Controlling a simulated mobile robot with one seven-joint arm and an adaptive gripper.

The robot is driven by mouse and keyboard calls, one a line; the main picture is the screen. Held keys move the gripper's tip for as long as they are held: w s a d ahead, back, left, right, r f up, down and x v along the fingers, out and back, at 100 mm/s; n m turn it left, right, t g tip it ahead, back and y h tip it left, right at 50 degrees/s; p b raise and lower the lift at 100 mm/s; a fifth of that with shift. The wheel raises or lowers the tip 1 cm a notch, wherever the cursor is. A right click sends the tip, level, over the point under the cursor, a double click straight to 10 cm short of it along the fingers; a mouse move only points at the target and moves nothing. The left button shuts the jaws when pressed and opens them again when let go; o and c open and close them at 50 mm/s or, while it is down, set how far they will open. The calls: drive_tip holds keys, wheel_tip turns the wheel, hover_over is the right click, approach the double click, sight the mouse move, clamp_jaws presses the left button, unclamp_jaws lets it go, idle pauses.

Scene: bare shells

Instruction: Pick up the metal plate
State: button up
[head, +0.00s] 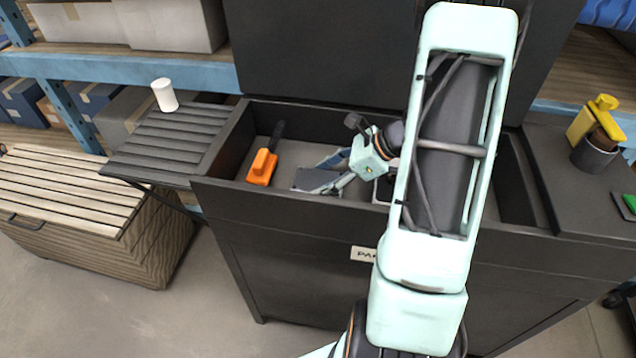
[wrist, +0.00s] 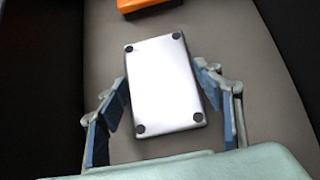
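The metal plate (wrist: 164,84) is a pale silver rectangle with a dark round dot near each corner. It lies flat on the drawer floor in the wrist view and shows as a grey patch (head: 304,179) in the head view, partly covered by a finger. My gripper (wrist: 163,93) is open, with one blue-padded finger on each side of the plate. A narrow gap shows between the plate and each pad. In the head view my gripper (head: 323,173) is down inside the drawer at the plate's right.
The dark open drawer (head: 228,158) has raised walls around the plate. An orange-handled tool (head: 262,167) lies to the left inside it. A white cup-like object (head: 164,95) stands on the slatted side shelf (head: 160,140). A dark pot (head: 594,155) with a yellow item stands at right.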

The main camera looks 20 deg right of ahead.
drive_tip(key=c, duration=0.9)
drive_tip(key=shift+o, duration=0.2)
